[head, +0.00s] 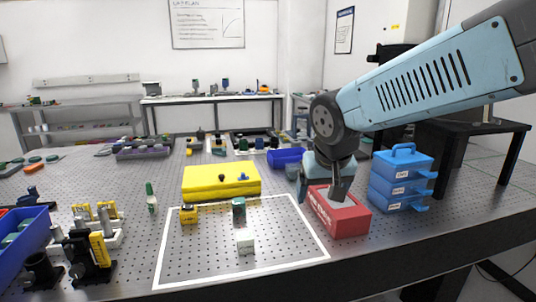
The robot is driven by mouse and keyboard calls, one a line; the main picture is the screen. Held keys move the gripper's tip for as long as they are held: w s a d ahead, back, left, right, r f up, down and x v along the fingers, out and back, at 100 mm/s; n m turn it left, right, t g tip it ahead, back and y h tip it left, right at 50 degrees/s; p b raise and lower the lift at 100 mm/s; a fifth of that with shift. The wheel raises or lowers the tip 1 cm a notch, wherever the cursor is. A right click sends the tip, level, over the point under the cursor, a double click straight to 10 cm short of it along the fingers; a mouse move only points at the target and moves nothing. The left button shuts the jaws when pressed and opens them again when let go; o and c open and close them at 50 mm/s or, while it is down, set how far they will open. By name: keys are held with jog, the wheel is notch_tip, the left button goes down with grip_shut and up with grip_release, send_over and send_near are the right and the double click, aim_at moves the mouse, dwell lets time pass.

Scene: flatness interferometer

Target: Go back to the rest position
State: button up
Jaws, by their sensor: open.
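My arm reaches in from the right, and my gripper (338,198) points down at the red box (345,222) right of the white outlined area. The gripper's fingers are at or just above the box's grey top; I cannot tell whether they touch it. The gripper is open, and nothing shows between its fingers, though they are small and partly hidden.
A blue drawer case (401,180) stands close right of my gripper. A yellow case (221,182) lies behind the outlined area, with a blue bin (286,158) behind that. Optical mounts (90,250) and a blue tray (22,240) crowd the left. The space above the table's middle is clear.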

jog(key=s+d+r+m, duration=0.1)
jog(key=s+d+r, duration=0.2)
jog(key=s+d, duration=0.7)
jog(key=shift+s+d+t, duration=0.3)
jog(key=shift+d, duration=0.75)
